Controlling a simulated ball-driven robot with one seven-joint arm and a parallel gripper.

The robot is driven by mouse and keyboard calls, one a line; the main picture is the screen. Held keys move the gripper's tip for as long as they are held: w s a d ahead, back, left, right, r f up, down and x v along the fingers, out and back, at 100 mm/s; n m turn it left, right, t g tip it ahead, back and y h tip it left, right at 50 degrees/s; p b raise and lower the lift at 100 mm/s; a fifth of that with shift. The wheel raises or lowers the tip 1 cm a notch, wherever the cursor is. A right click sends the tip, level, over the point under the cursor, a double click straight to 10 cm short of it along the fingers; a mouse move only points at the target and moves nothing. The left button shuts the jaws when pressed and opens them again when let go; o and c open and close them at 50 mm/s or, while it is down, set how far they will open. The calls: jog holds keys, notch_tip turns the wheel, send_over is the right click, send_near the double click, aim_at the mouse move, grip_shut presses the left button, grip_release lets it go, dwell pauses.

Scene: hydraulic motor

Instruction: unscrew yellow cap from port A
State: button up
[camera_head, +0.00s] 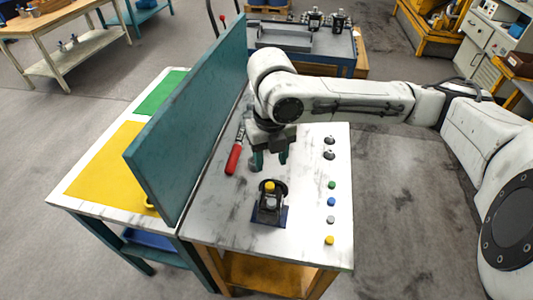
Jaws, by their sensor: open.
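The hydraulic motor (268,207) stands on the white table top (215,216), on a dark blue base. A yellow cap (269,187) sits on its top; I cannot read any port label. My gripper (270,162) hangs pointing down above the table, behind the motor in the picture. Its fingers are apart and nothing shows between them. The gripper is apart from the yellow cap.
A teal upright panel (190,120) stands along the table's left side. A red-handled tool (233,158) lies near it.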

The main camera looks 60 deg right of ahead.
aim_at(270, 185)
jog(key=shift+f+b, duration=3.45)
jog(key=shift+f, duration=0.9)
grip_shut()
jog(key=shift+r+n+b, duration=0.1)
jog(key=shift+n+b, duration=0.25)
jog(key=shift+n, duration=0.85)
jog(key=shift+c, duration=1.2)
grip_release()
